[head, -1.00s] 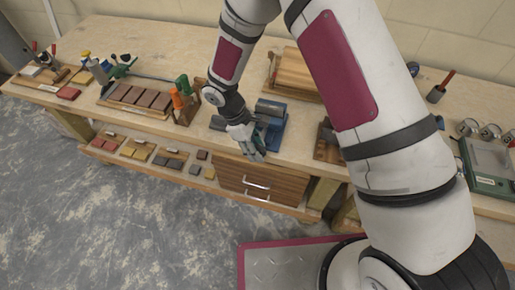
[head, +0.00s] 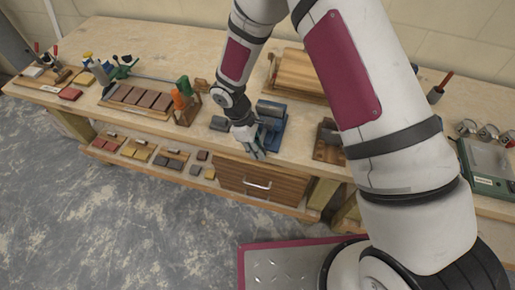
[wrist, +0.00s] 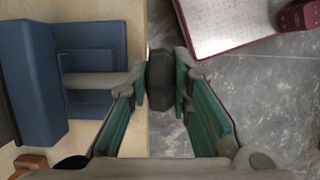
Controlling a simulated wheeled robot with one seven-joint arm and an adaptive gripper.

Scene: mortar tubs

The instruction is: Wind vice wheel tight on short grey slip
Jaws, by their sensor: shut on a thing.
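The blue vice (head: 272,138) stands at the bench's front edge in the head view. In the wrist view its blue body (wrist: 28,80) is at the left, with a grey screw shaft (wrist: 92,80) running toward my gripper. My gripper (head: 256,154) is at the vice's front. In the wrist view my gripper (wrist: 163,90) has its green-padded fingers on both sides of the dark vice wheel (wrist: 160,78), shut on it. A grey piece (head: 270,107) shows at the vice's top; I cannot tell whether it is the slip or a jaw. A dark grey block (head: 219,123) lies left of the vice.
A rack of brown blocks (head: 140,98) and orange and green handled tools (head: 181,95) stand to the left. A wooden block holder (head: 328,145) is right of the vice. Drawers (head: 262,178) sit below.

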